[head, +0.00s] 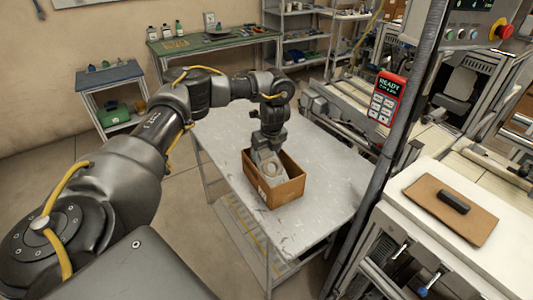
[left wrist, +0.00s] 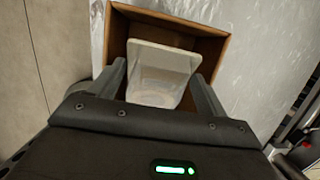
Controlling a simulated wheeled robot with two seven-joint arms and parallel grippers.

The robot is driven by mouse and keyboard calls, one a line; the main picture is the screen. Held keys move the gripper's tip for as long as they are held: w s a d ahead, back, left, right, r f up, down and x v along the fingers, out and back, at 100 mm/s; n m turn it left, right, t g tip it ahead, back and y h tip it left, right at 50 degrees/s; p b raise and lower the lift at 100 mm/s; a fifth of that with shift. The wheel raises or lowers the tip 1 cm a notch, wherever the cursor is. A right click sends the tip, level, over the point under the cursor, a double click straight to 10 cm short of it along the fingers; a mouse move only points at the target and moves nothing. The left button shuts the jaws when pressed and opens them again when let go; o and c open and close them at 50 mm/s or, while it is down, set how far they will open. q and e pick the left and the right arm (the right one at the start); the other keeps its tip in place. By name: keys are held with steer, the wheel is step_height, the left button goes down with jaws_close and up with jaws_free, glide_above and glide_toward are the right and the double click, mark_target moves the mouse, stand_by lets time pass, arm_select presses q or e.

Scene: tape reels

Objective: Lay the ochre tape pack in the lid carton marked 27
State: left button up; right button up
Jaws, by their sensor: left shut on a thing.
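An open brown carton (head: 284,190) stands on the grey metal table, with a small pale mark on its side that is too small to read. It also shows in the left wrist view (left wrist: 212,45). My left gripper (head: 266,150) points down over the carton, shut on a pale grey-white pack (left wrist: 165,58). In the head view the pack (head: 262,160) shows a tan ring on its face and sits tilted within the carton's walls. No ochre shows clearly on it. Whether it touches the carton floor is hidden. My right gripper is out of view.
The metal table (head: 325,168) is bare around the carton. A dark post with a red and black panel (head: 385,97) rises to its right. A brown board (head: 440,215) with a black block (head: 453,202) lies on a white surface at right.

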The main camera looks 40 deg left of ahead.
mark_target(271, 162)
arm_select(q)
steer(key=shift+f, duration=0.15)
steer(key=shift+d, duration=0.1)
steer(key=o, duration=0.7)
steer(key=shift+c, duration=0.2)
steer(key=shift+o, duration=0.8)
steer(key=shift+r, duration=0.35)
steer(key=p+v, duration=0.1)
steer(key=v, duration=1)
steer(key=shift+r, duration=0.25)
steer(key=shift+s, duration=0.1)
